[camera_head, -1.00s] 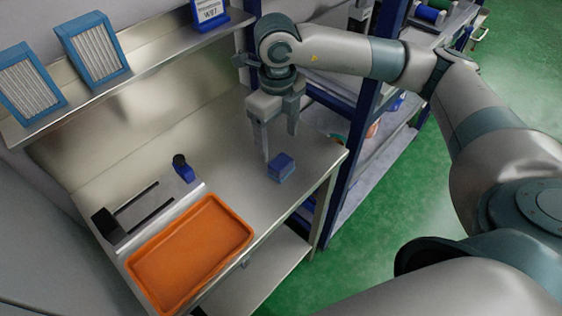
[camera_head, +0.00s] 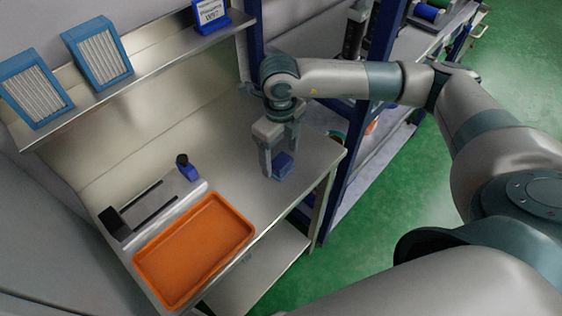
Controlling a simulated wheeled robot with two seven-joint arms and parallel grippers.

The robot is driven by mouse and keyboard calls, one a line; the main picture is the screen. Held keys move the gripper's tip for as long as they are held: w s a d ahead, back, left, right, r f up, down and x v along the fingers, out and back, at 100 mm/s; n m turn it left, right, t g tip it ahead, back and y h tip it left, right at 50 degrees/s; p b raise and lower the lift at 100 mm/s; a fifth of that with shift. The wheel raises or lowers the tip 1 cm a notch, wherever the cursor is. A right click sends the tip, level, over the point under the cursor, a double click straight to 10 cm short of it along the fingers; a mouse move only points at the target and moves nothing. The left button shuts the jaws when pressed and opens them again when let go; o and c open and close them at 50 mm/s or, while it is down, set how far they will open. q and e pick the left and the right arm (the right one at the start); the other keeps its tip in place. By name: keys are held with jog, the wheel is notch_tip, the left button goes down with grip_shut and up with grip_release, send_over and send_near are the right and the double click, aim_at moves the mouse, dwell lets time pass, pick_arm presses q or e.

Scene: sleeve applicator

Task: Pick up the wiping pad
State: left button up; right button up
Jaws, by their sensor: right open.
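The wiping pad (camera_head: 283,168) is a small blue block on the steel worktop, near its right end. My right gripper (camera_head: 279,163) points down at it from above, with its fingers open. One finger is at the pad's left side and the other is behind its upper right. I cannot tell whether the fingers touch the pad. My left gripper is not in view.
An orange tray (camera_head: 243,226) lies on the worktop (camera_head: 226,177) to the left, at the front edge. Behind it is a grey fixture (camera_head: 158,214) with dark rails and a blue clamp (camera_head: 187,168). A shelf (camera_head: 150,73) above holds blue framed panels. A blue post stands on the right.

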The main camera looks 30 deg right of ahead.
aim_at(281, 161)
notch_tip(281, 161, down, 3)
jog(key=shift+s+d+r+p, duration=0.1)
jog(key=shift+r+p, duration=0.1)
jog(key=shift+p, duration=0.35)
jog(key=shift+f, duration=0.25)
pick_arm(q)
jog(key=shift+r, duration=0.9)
pick_arm(e)
jog(key=c, duration=1.2)
jog(key=shift+c, duration=0.3)
jog(key=shift+r, duration=0.1)
